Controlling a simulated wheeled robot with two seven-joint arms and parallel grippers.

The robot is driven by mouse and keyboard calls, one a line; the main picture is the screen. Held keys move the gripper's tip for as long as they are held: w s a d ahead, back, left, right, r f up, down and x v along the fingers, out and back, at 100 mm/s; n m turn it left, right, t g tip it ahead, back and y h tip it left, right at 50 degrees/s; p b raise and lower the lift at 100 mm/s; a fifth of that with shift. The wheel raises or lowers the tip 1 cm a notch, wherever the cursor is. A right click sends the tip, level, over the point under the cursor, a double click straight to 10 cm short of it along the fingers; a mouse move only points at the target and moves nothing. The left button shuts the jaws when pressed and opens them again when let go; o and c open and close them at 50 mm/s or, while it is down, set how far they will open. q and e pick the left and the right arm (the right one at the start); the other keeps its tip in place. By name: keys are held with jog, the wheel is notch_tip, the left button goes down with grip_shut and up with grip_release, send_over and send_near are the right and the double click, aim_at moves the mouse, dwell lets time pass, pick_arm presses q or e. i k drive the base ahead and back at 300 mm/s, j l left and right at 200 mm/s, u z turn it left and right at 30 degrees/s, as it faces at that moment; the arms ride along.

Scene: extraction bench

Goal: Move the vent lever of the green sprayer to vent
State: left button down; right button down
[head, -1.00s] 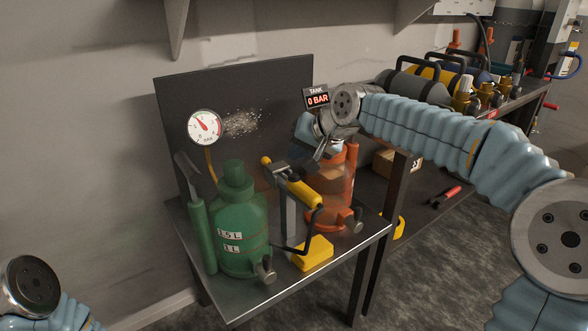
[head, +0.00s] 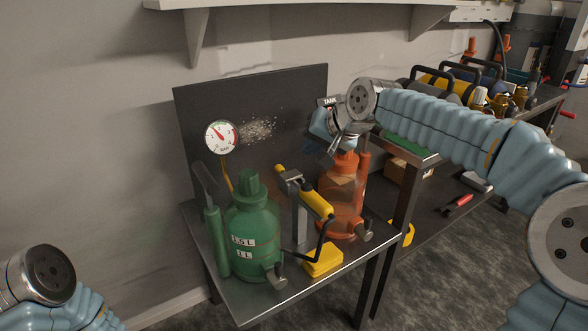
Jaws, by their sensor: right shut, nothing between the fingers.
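The green sprayer (head: 250,228) stands upright at the front left of the metal bench (head: 245,307), with a green pump or handle tube (head: 217,240) at its left. A small grey metal fitting (head: 276,272) sticks out low on its front right; I cannot tell whether it is the vent lever, nor its setting. My right gripper (head: 328,142) is shut and empty, above and just left of the orange sprayer's top, well to the right of and behind the green sprayer. My left arm shows at the lower left, but its gripper is out of view.
The orange sprayer (head: 343,200) stands at the bench's right. A yellow-handled pump (head: 316,203) on a yellow base (head: 322,261) stands between the sprayers. A pressure gauge (head: 220,137) is in front of the dark back panel (head: 290,100). The TANK display (head: 329,101) is mostly covered.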

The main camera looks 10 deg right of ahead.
aim_at(278, 281)
jog(key=k+l, duration=0.1)
jog(key=l, duration=0.25)
jog(key=k+l, duration=0.1)
jog(key=l, duration=0.25)
jog(key=k+l, duration=0.1)
jog(key=l, duration=0.25)
jog(key=k+l, duration=0.1)
jog(key=l, duration=0.2)
